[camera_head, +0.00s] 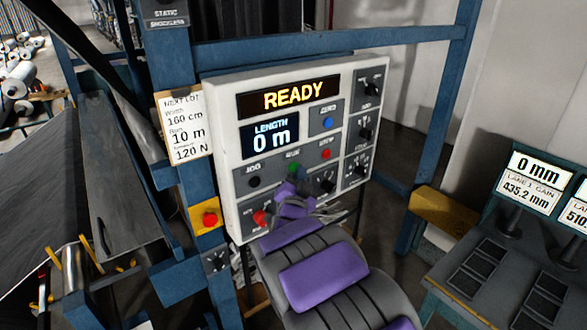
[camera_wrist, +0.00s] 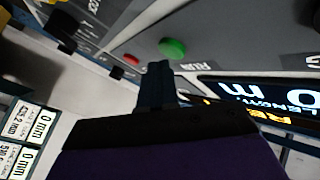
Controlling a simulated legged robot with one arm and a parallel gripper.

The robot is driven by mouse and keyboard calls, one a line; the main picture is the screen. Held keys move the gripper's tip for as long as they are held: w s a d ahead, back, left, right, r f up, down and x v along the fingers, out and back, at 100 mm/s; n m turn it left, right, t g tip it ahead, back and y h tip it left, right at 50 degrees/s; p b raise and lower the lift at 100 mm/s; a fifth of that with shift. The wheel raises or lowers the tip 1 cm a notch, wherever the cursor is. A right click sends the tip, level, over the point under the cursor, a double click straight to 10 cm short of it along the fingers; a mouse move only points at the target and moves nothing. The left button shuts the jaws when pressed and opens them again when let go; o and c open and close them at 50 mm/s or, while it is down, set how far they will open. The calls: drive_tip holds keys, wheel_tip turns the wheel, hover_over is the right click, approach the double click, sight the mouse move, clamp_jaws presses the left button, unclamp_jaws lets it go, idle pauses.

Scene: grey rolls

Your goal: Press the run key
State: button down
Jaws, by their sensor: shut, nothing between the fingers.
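The run key is a green round button (camera_head: 294,168) on the white-framed control panel (camera_head: 222,130), under the RUN label. It also shows in the wrist view as a green button (camera_wrist: 172,48), with the label upside down. My gripper (camera_head: 290,186), with purple parts, is just below the green button in the head view. In the wrist view my dark fingertips (camera_wrist: 158,68) are shut and empty, close to the button. A small gap shows in the picture; I cannot tell the depth between them. The display (camera_head: 290,96) reads READY and the length display (camera_head: 269,137) reads 0 m.
A red button (camera_head: 326,154) is to the right of the green one, a black jog button (camera_head: 254,182) to the left. A blue button (camera_head: 328,122) and several knobs surround them. A red stop button (camera_head: 209,219) sits on a yellow box. Blue frame posts (camera_head: 445,110) flank the panel.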

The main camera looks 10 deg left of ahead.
drive_tip(key=shift+w+a+r, duration=0.1)
drive_tip(key=shift+w+a, duration=0.25)
drive_tip(key=shift+a, duration=0.1)
idle(0.9)
idle(0.3)
drive_tip(key=shift+s+d+b, duration=0.45)
drive_tip(key=shift+s+d, duration=0.05)
drive_tip(key=shift+d, duration=0.1)
drive_tip(key=shift+s+d+b, duration=1.35)
drive_tip(key=shift+s+d, duration=0.3)
drive_tip(key=shift+d, duration=0.3)
